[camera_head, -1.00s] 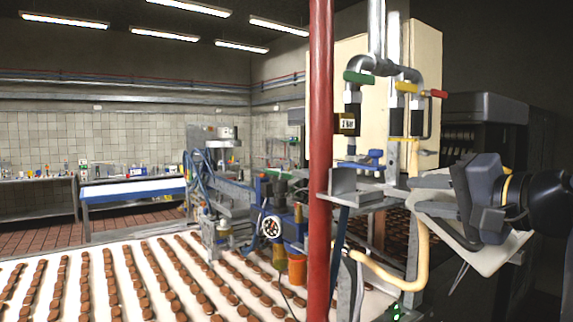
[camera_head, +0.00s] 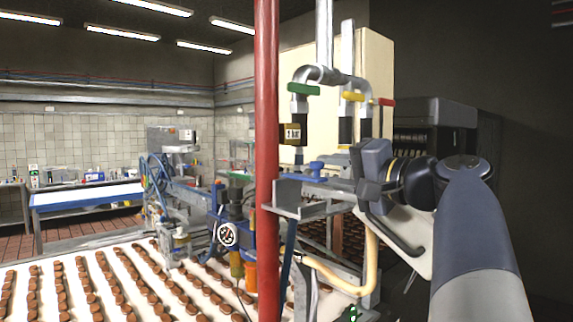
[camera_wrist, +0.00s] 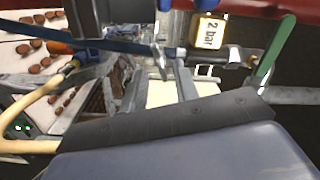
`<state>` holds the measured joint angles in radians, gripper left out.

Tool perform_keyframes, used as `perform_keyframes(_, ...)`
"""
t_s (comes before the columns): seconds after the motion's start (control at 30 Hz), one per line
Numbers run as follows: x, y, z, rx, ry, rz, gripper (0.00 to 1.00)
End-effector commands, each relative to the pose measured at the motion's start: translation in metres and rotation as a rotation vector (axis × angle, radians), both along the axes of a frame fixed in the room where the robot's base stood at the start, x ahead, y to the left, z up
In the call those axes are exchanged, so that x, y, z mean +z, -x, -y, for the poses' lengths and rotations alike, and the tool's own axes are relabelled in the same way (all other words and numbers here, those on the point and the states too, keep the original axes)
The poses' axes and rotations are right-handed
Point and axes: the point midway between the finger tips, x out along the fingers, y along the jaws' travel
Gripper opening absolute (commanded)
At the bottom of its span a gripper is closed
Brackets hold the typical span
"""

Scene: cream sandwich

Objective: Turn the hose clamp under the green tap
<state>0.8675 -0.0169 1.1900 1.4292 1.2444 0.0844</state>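The green tap handle (camera_head: 303,89) sits on the leftmost pipe at the upper middle, above a black hose section. It also shows at the right in the wrist view (camera_wrist: 275,45). A bright metal band (camera_wrist: 235,57) on the dark hose between the green handle and the "2 bar" label may be the hose clamp; it is too small to be sure. My gripper (camera_head: 372,178) is right of and below this hose, apart from it, at the right end of the metal bracket. Its fingers cannot be made out clearly, and I see nothing held.
The "2 bar" label (camera_head: 293,133) hangs beside the hose. Yellow (camera_head: 353,97) and red (camera_head: 386,102) tap handles stand to the right. A red pole (camera_head: 267,200) rises at the left, near the bracket (camera_head: 300,210). A cream hose (camera_head: 371,260) curves below.

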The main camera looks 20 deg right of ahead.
Motion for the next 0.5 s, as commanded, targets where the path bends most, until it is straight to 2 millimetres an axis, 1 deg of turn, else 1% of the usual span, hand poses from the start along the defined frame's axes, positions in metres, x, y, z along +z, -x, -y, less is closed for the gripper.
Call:
perform_keyframes(0.1,0.001,-0.014,-0.005,0.004,-0.001,-0.002,0.29)
perform_keyframes(0.2,0.001,-0.022,-0.008,0.003,-0.002,-0.002,0.29)
perform_keyframes(0.33,0.000,-0.027,-0.010,0.001,-0.001,-0.001,0.29)
perform_keyframes(0.5,0.000,-0.028,-0.010,0.000,-0.001,-0.001,0.29)
